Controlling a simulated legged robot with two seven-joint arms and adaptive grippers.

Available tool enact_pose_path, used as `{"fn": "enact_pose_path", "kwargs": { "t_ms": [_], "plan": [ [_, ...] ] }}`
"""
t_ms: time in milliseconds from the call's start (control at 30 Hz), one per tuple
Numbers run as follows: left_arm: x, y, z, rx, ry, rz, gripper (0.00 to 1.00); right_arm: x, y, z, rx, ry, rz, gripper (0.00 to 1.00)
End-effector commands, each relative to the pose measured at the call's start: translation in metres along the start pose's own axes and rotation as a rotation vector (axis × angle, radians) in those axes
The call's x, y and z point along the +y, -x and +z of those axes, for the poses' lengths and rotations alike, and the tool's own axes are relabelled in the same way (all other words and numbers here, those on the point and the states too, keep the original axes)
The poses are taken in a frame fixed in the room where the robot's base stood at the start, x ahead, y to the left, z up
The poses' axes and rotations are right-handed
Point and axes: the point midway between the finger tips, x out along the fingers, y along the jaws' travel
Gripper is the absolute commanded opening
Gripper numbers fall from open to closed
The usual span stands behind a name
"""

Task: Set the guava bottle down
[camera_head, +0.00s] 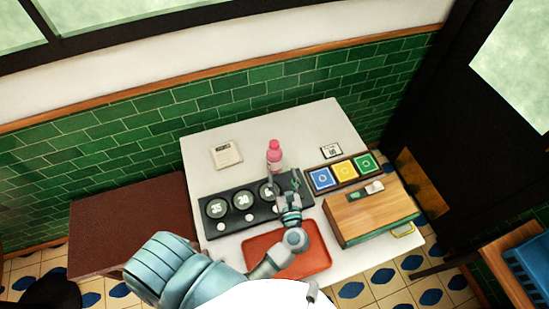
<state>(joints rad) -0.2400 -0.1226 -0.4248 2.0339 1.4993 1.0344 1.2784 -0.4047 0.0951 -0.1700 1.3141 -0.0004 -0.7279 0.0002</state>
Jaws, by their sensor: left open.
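The pink guava bottle (274,154) stands upright on the white table (205,177), just behind the black panel. My left gripper (286,186) is open over the right part of the black panel, in front of the bottle and slightly to its right. The fingers look empty and seem apart from the bottle, though the gripper is small and dark here. The bottle's lower end is close to the panel's back edge. My right gripper is not in view.
The black panel (236,224) has round numbered discs. A red tray (316,256) lies in front, partly under my arm. A rack with blue, yellow and green squares (343,169) and a wooden-topped box (362,214) stand right. A pale card (226,154) lies back left.

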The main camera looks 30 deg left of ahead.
Motion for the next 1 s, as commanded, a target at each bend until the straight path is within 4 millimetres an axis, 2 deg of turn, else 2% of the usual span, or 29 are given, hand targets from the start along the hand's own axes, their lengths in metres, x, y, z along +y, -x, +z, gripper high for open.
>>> {"fn": "enact_pose_path", "kwargs": {
  "t_ms": [100, 300, 533, 800, 1000],
  "plan": [
    [0.0, -0.031, 0.004, -0.006, -0.001, 0.002, 0.66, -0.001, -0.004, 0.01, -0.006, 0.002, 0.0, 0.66],
    [0.0, -0.066, 0.003, -0.005, -0.003, -0.001, 0.66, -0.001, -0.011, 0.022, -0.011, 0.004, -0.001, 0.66],
    [0.001, -0.085, 0.004, -0.005, -0.004, 0.0, 0.66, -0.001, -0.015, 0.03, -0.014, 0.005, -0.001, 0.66],
    [0.002, -0.124, 0.007, -0.004, -0.004, 0.0, 0.66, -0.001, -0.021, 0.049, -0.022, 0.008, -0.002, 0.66],
    [0.003, -0.128, 0.006, -0.002, -0.003, -0.001, 0.66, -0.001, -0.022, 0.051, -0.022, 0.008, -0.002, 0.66]
  ]
}}
